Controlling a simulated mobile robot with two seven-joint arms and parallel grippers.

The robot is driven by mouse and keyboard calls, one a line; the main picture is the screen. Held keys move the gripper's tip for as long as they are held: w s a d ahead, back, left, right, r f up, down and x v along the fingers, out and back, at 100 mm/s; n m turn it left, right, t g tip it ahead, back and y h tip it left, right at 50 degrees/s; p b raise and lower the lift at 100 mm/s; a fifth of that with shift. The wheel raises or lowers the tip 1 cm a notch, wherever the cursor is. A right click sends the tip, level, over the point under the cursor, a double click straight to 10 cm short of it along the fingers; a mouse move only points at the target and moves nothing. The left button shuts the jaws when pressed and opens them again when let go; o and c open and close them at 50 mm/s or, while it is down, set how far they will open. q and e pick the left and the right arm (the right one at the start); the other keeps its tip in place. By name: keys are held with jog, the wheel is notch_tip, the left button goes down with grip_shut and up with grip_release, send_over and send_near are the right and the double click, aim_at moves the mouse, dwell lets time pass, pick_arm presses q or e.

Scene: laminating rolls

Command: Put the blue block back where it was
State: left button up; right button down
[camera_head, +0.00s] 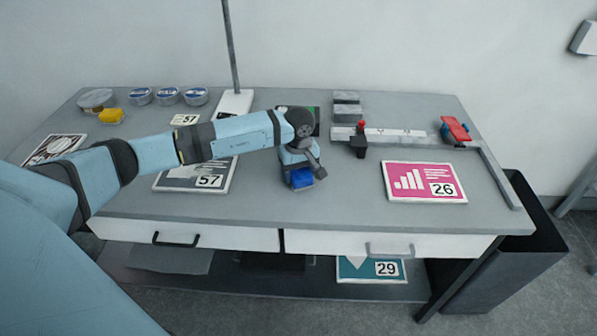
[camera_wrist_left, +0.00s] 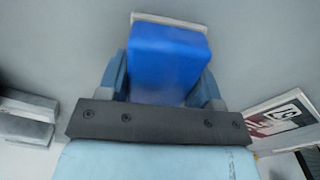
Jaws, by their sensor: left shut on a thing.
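The blue block (camera_head: 301,180) is at the middle of the table, below my left wrist in the head view. My left gripper (camera_head: 297,167) points down and is shut on it. In the left wrist view the blue block (camera_wrist_left: 168,62) fills the space between the two fingers of the left gripper (camera_wrist_left: 163,85). A thin pale edge shows at the block's far end there. I cannot tell whether the block touches the table top or is just above it. My right gripper is not in view.
A card marked 57 (camera_head: 185,181) lies left of the block and a pink card marked 26 (camera_head: 424,182) lies right. A ruler with a red-topped clamp (camera_head: 358,146) and grey blocks (camera_head: 346,113) are behind. The table's front middle (camera_head: 320,210) is bare.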

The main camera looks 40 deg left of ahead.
pick_arm(q)
jog(key=o, duration=0.6)
jog(key=shift+f, duration=0.1)
jog(key=o, duration=0.5)
jog(key=shift+c, duration=0.2)
